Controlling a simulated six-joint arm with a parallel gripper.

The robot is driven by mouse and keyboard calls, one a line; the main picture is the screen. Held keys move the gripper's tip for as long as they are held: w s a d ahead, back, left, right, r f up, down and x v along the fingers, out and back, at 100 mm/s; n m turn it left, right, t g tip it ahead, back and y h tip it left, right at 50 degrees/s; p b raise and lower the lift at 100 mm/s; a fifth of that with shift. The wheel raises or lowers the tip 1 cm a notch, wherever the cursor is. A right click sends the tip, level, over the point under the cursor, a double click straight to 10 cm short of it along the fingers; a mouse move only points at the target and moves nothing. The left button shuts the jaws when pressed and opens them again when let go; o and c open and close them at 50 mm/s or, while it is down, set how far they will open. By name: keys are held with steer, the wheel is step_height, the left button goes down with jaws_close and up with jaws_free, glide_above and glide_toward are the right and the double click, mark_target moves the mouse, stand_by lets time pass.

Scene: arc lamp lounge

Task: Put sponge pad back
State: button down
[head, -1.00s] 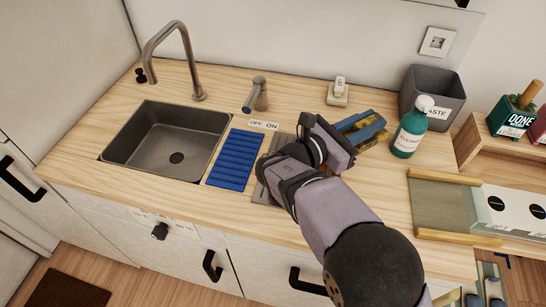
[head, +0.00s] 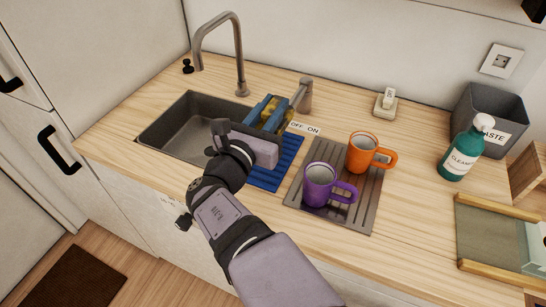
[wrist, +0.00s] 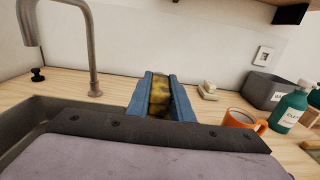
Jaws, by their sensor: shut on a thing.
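The sponge pad (head: 267,112) is yellow and sits between the two blue fingers of my gripper (head: 270,113). My gripper is shut on it. In the head view they are over the sink's right side and the back of the blue ribbed mat (head: 268,178). In the wrist view the yellow pad (wrist: 160,95) shows as a mottled strip between the fingers (wrist: 160,97); its lower part is hidden. I cannot tell how high it is above the counter.
The sink (head: 178,130) with its tall faucet (head: 240,60) lies left. A dispenser (head: 304,97) stands close behind my gripper. A purple mug (head: 319,186) and orange mug (head: 361,153) stand on a grey ribbed mat (head: 346,212). A green bottle (head: 461,155) and grey bin (head: 487,112) are right.

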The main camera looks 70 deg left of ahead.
steer(key=shift+f+p, duration=0.5)
steer(key=shift+f, duration=4.5)
steer(key=shift+f, duration=0.2)
steer(key=c, duration=1.6)
jaws_free()
steer(key=shift+o, duration=0.2)
steer(key=shift+r, duration=0.1)
steer(key=shift+r, duration=0.15)
steer(key=shift+b+v, duration=0.55)
steer(key=shift+v, duration=2.25)
